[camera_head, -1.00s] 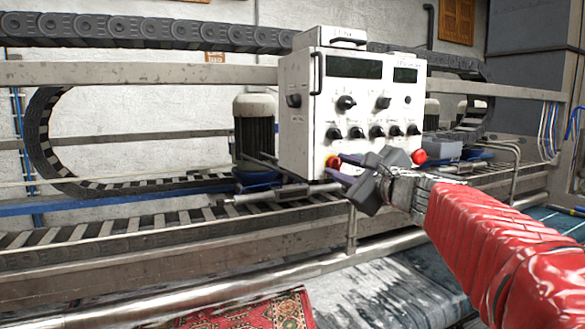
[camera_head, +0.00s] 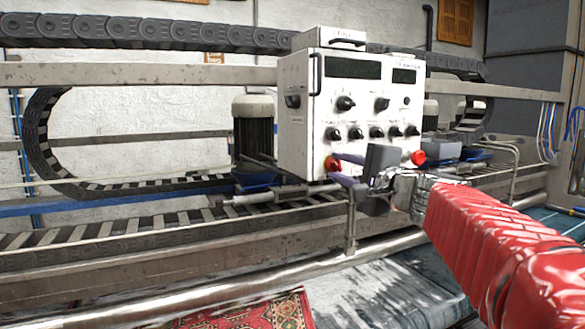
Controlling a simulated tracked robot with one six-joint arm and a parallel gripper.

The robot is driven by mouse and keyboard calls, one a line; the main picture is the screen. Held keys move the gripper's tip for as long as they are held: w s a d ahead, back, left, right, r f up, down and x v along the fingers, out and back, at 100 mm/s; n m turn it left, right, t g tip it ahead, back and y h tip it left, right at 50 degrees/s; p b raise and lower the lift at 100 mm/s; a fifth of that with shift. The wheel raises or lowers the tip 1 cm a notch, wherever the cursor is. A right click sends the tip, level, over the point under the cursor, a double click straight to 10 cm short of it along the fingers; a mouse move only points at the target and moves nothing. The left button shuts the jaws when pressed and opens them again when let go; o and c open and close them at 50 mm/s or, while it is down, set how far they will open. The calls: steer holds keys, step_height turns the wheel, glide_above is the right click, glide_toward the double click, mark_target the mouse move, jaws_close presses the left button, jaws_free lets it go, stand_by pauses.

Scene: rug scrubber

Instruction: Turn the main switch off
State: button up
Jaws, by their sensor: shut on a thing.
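The white control box (camera_head: 352,105) stands at the middle of the machine, with black knobs and two dark displays on its front. The main switch (camera_head: 331,163), a red knob at the box's lower left, is partly hidden by my gripper's fingers. My gripper (camera_head: 338,168) reaches in from the right, its purple-grey fingers shut on this switch, one above and one below. The switch's exact angle is too small to tell. A second red button (camera_head: 418,158) sits at the lower right of the box, apart from the fingers.
A metal rail (camera_head: 140,74) and a dark cable chain (camera_head: 140,32) run behind the box. A grey motor (camera_head: 254,130) stands to its left. Wet rugs, one red patterned (camera_head: 255,315), lie below.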

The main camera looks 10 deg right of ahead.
steer(key=shift+a+f, duration=0.1)
steer(key=shift+f, duration=0.1)
steer(key=o, duration=1)
steer(key=shift+r, duration=0.15)
steer(key=shift+o, duration=0.2)
